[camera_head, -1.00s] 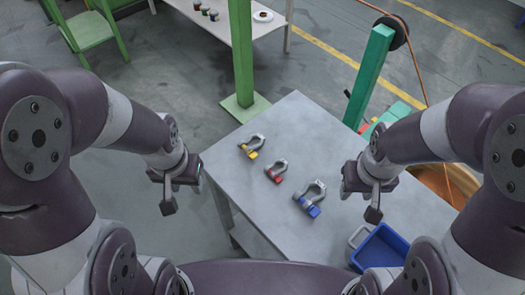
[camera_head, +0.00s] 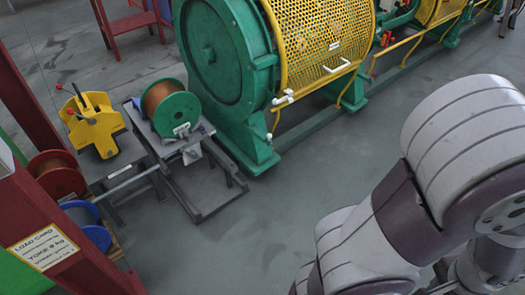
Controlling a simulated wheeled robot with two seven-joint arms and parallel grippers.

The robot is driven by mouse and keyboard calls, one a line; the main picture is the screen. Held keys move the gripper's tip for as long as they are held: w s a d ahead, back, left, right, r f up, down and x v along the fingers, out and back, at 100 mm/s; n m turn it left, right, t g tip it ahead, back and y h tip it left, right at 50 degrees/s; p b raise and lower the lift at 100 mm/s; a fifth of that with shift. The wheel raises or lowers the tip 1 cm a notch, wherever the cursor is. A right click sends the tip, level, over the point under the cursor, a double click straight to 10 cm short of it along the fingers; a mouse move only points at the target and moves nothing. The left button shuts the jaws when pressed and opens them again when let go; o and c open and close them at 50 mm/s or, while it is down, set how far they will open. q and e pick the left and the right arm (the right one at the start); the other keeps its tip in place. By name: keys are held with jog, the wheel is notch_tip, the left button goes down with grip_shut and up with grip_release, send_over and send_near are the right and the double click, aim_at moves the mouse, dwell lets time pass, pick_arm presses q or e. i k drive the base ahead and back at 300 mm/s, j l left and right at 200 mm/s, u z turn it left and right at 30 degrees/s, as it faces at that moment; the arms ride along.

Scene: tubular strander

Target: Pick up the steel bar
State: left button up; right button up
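No steel bar can be made out in the head view. Neither gripper is in view. A grey and dark purple part of one of my arms fills the lower right, and it hides the floor behind it.
A green and yellow strander (camera_head: 225,60) with a perforated guard stands at the top. Left of it are a spool (camera_head: 170,108) on a low stand, a yellow fixture (camera_head: 95,122) and a red post (camera_head: 60,262) with a load card. Grey floor (camera_head: 290,190) is clear in the middle.

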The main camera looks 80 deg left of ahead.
aim_at(119, 187)
jog(key=u, duration=0.45)
jog(key=j+u, duration=0.1)
jog(key=u, duration=0.8)
jog(key=j+u, duration=0.1)
jog(key=u, duration=0.8)
jog(key=j+u, duration=0.1)
jog(key=u, duration=0.35)
jog(key=i+u, duration=0.1)
jog(key=u, duration=0.85)
jog(key=i+u, duration=0.55)
